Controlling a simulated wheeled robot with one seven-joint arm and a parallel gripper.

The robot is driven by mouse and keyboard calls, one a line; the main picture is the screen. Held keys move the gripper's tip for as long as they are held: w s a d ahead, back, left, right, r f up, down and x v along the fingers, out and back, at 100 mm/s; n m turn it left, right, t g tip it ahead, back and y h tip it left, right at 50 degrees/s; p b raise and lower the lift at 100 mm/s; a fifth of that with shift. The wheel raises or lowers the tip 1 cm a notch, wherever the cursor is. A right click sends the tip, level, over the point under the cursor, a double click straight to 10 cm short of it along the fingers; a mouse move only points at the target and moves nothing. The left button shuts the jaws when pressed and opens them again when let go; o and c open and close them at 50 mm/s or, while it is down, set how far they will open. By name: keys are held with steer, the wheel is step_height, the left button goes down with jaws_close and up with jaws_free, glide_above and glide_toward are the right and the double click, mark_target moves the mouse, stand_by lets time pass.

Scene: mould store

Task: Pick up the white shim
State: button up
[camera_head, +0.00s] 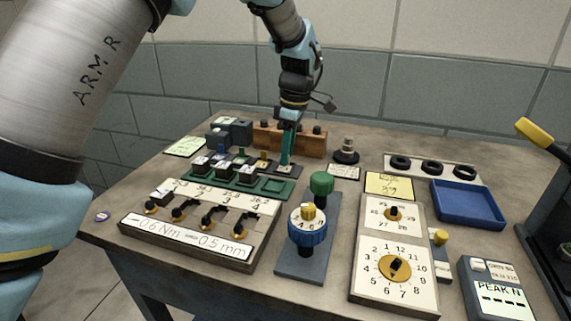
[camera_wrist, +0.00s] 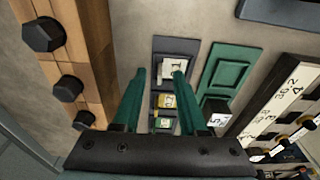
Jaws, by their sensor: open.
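The white shim (camera_wrist: 168,68) lies in the top compartment of a narrow dark holder (camera_wrist: 188,46) in the wrist view. In the head view the white shim (camera_head: 284,169) shows small, right below my fingertips. My gripper (camera_wrist: 159,74) is open, with its two green fingers pointing down at the holder. In the wrist view the right fingertip overlaps the shim's right part and the left fingertip lies left of the holder. Nothing is held between the fingers. My gripper also shows in the head view (camera_head: 286,158). I cannot tell the exact height left above the shim.
A yellow shim (camera_wrist: 166,102) and a green one (camera_wrist: 164,123) sit in the same row. A wooden block with dark knobs (camera_wrist: 86,50) stands close on the left. A green tray (camera_wrist: 231,72) lies to the right. A blue tray (camera_head: 468,204) is at the far right.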

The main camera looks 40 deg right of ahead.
jaws_close()
stand_by(0.6)
step_height(320, 180, up, 10)
steer(key=b, duration=0.1)
stand_by(0.4)
